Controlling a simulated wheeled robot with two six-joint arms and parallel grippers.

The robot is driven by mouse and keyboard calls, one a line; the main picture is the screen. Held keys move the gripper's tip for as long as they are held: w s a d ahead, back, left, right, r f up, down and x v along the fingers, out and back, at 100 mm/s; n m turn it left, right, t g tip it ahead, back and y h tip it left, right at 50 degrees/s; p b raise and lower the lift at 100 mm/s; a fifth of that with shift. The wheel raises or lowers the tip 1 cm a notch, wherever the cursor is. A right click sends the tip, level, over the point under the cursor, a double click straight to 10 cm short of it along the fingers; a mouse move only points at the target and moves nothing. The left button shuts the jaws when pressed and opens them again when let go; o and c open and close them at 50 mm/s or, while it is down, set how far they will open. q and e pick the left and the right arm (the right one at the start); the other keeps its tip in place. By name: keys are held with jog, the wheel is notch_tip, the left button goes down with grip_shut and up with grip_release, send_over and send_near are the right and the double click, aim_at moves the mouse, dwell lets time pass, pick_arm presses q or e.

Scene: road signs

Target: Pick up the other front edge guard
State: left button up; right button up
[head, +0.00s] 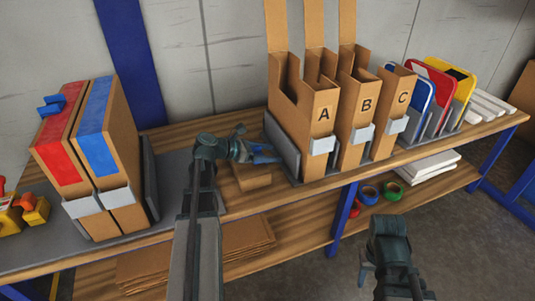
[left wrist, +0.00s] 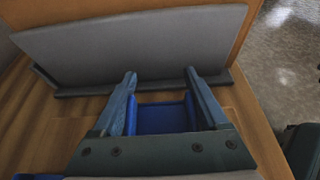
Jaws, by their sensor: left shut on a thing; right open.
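My left gripper (head: 258,150) is shut on a blue edge guard, just left of the grey holder of box A. In the left wrist view the blue edge guard (left wrist: 161,116) lies between the two fingers (left wrist: 160,82), above the wooden tabletop and close to a grey panel. In the head view the gripper largely hides it.
Open cardboard boxes A (head: 322,115), B (head: 364,109) and C (head: 402,97) stand in grey holders. A small brown cardboard piece (head: 252,178) lies on the table below my left gripper. Road signs (head: 440,85) stand at the right. Tape rolls (head: 390,191) lie on the lower shelf.

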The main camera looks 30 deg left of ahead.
pick_arm(q)
jog(key=shift+r+p, duration=0.4)
jog(key=shift+r, duration=0.25)
notch_tip(320, 180, up, 2)
jog(key=shift+p, duration=1.05)
jog(key=s+a+r+p, duration=0.1)
jog(key=s, duration=1.5)
